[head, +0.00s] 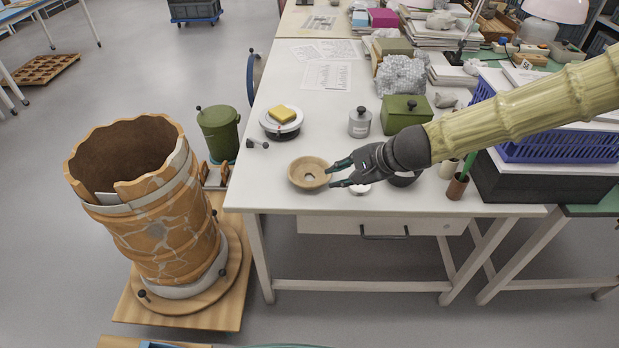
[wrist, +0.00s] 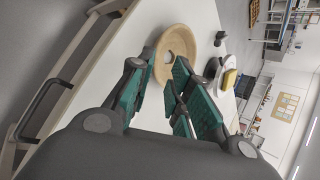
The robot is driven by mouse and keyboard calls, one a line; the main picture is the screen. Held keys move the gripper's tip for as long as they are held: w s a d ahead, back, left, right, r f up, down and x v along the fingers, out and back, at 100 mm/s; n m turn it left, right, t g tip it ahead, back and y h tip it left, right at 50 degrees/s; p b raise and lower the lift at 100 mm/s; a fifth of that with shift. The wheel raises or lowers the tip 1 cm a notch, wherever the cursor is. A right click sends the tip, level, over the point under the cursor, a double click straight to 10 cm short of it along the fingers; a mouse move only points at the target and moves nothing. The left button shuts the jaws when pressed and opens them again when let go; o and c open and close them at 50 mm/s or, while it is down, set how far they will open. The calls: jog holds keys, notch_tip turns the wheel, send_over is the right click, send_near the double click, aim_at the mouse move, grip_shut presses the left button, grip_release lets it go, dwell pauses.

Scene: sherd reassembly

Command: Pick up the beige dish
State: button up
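The beige dish (head: 309,172) is a shallow round bowl with a pale spot in its middle. It sits upright on the white table (head: 283,228) near the front left corner. My gripper (head: 341,175) is at the right side of the dish, its fingers spread and pointing left at it. In the wrist view the dish (wrist: 171,57) lies just beyond the two green-padded fingertips of my gripper (wrist: 157,72), with a clear gap between the fingers. The near rim appears at or just past the tips; I cannot tell whether they touch it.
A white round stand with a yellow sponge (head: 282,114), a grey lidded jar (head: 359,122) and a green box (head: 405,113) stand behind the dish. A small dark-knobbed tool (head: 257,144) lies to its left. A large cracked vessel (head: 150,215) stands on the floor left of the table.

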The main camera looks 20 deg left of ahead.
aim_at(309, 175)
jog(key=shift+x, duration=4.5)
grip_shut()
